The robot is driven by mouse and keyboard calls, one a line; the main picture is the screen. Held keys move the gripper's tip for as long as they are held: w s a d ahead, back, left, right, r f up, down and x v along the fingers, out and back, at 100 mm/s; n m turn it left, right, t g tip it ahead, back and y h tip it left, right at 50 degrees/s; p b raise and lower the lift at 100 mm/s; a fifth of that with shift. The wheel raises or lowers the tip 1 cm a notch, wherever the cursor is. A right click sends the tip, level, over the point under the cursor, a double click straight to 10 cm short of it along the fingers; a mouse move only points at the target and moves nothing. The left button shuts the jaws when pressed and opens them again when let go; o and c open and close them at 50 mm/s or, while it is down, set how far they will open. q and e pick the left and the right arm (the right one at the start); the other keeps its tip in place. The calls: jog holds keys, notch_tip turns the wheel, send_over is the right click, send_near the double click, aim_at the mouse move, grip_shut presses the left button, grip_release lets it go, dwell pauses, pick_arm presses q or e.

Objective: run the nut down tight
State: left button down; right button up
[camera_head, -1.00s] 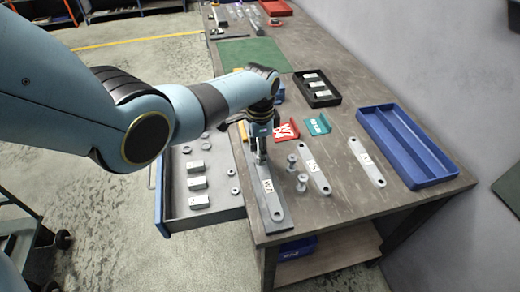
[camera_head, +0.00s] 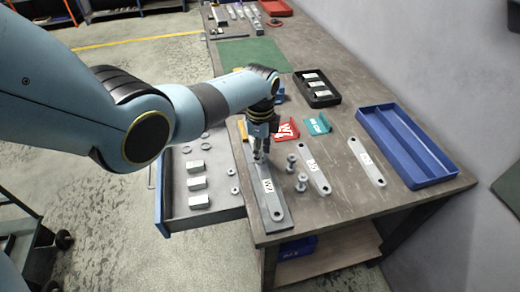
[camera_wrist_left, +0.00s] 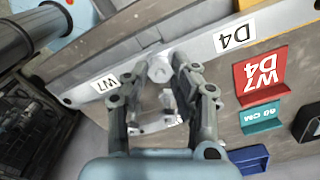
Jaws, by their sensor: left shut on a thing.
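A long grey metal bar (camera_head: 277,213) with a white label lies along the near left edge of the workbench. My left gripper (camera_head: 260,157) points down over the far part of this bar. In the left wrist view, the bar (camera_wrist_left: 200,47) runs between labels W7 and D4. A pale nut (camera_wrist_left: 160,68) sits on it between the fingertips of my left gripper (camera_wrist_left: 163,75), which is shut on it. The fingers hide part of the nut, and its thread and seating cannot be made out. My right gripper is in neither view.
Red (camera_head: 287,130) and teal (camera_head: 318,124) brackets stand behind. A blue tray (camera_head: 452,176) is at right. An open drawer (camera_head: 212,214) with blocks and rings projects left.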

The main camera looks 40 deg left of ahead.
pick_arm(q)
jog(key=m, duration=0.3)
jog(key=shift+a+m, duration=0.1)
jog(key=shift+m, duration=0.3)
jog(key=m, duration=0.5)
jog(key=shift+m, duration=0.3)
jog(key=m, duration=0.3)
jog(key=shift+m, duration=0.4)
jog(key=m, duration=0.5)
jog(key=shift+a, duration=0.15)
jog(key=c, duration=1.5)
grip_release()
jog(key=shift+w+r, duration=0.1)
jog(key=shift+o, duration=1.2)
